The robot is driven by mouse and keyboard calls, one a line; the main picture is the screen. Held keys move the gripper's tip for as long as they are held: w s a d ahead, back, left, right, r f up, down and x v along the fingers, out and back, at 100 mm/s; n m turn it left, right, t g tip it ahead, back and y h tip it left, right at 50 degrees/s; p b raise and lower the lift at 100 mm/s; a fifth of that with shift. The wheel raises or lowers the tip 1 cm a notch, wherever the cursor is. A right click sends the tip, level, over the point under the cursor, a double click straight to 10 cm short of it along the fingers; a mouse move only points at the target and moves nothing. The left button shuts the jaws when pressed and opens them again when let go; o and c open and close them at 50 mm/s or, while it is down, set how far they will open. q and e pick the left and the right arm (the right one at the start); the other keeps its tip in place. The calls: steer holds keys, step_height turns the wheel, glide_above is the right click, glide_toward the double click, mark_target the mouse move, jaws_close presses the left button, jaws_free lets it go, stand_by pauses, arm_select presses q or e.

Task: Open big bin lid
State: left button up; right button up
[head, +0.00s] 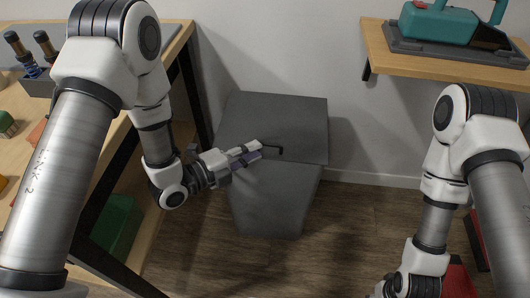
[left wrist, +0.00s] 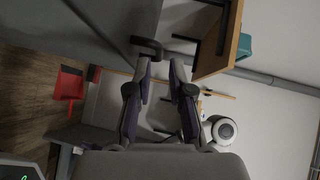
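The big grey bin (head: 272,205) stands on the floor against the wall. Its flat lid (head: 290,112) is shut. A small dark handle (head: 279,150) sits at the lid's front edge; it also shows in the left wrist view (left wrist: 147,46). My left gripper (head: 259,150) is just left of the handle, over the front of the lid. In the left wrist view its fingers (left wrist: 159,68) are apart with nothing between them, and the handle lies just beyond the left finger's tip. My right gripper is mostly cut off at the bottom edge of the head view.
A wooden workbench (head: 178,45) with a black frame stands left of the bin. A red object (head: 458,282) is at the lower right. The floor before the bin is clear.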

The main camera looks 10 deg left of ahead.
mark_target(267, 145)
arm_select(q)
steer(key=x, duration=0.5)
steer(key=shift+f+b, duration=0.1)
steer(key=shift+b, duration=0.2)
steer(key=shift+w+d, duration=0.25)
jaws_close()
